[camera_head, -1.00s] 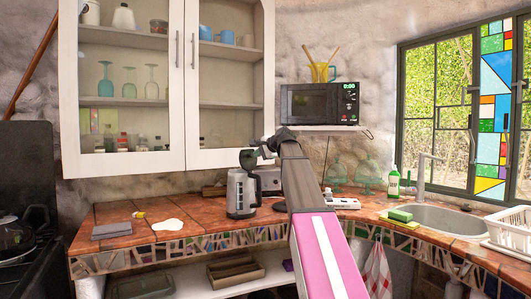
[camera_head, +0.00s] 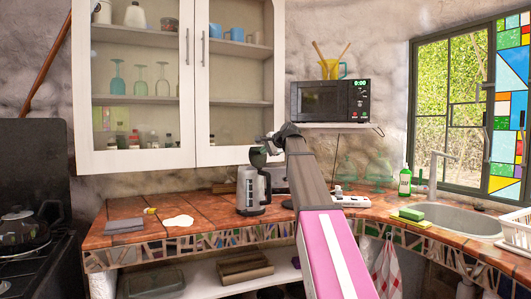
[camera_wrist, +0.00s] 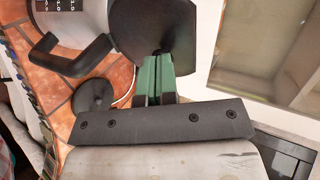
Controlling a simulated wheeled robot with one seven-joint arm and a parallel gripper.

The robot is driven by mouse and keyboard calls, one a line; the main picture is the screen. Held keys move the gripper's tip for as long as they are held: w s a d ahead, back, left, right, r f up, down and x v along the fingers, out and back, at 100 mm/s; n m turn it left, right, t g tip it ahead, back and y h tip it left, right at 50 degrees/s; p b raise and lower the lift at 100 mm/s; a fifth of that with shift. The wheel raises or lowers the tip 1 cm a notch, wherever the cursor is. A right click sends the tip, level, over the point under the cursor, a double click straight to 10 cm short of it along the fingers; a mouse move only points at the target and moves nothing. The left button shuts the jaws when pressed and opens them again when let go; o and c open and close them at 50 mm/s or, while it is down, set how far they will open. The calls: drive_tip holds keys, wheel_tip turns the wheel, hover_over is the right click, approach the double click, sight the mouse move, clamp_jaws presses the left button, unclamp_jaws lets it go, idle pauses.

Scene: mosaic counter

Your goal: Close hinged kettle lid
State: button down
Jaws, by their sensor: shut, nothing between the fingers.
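The grey metal kettle (camera_head: 248,190) stands upright on the tiled counter, its dark handle on the right. Its black lid (camera_head: 257,158) is open, standing steeply above the kettle's top. My gripper (camera_head: 268,149) is at the lid's upper right, level with it. In the wrist view, the round black lid (camera_wrist: 152,22) is just beyond the fingertips, and the kettle's black handle (camera_wrist: 72,50) is at upper left. The green fingers of my gripper (camera_wrist: 158,62) are together and empty, their tips overlapping the lid's edge in the picture. I cannot tell whether they touch it.
A dark round disc (camera_wrist: 93,97) lies on the counter by the kettle. The wall cabinet (camera_head: 190,160) hangs close above, and the microwave (camera_head: 330,100) is on a shelf to the right. A white power strip (camera_head: 350,201) lies right of my arm. The counter left of the kettle is mostly clear.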

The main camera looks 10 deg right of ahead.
sight(254, 149)
drive_tip(key=shift+w, duration=0.1)
drive_tip(key=shift+w+a+r+g+h, duration=0.25)
drive_tip(key=shift+w+a+g+h, duration=0.15)
drive_tip(key=shift+w+g, duration=0.15)
drive_tip(key=shift+w+a+r+g+h, duration=0.25)
drive_tip(key=shift+w+a+g+h, duration=0.1)
drive_tip(key=shift+w+g+h, duration=0.15)
drive_tip(key=shift+w+a+g+h, duration=0.7)
drive_tip(key=shift+w+a+g, duration=0.15)
drive_tip(key=shift+g, duration=0.3)
drive_tip(key=shift+w+a+f, duration=0.45)
drive_tip(key=shift+w+a, duration=0.15)
drive_tip(key=shift+w, duration=0.25)
drive_tip(key=shift+w+a+f+g+h, duration=0.15)
drive_tip(key=shift+w+a+g+h, duration=0.3)
drive_tip(key=shift+w+g, duration=0.1)
drive_tip(key=shift+w+a+f, duration=0.1)
drive_tip(key=shift+f, duration=0.1)
drive_tip(key=shift+w+a+f, duration=0.5)
drive_tip(key=shift+w+f, duration=0.15)
drive_tip(key=shift+f, duration=0.15)
drive_tip(key=shift+w+a+f, duration=0.5)
drive_tip(key=shift+w+f, duration=0.1)
drive_tip(key=shift+f, duration=0.2)
drive_tip(key=shift+f, duration=0.1)
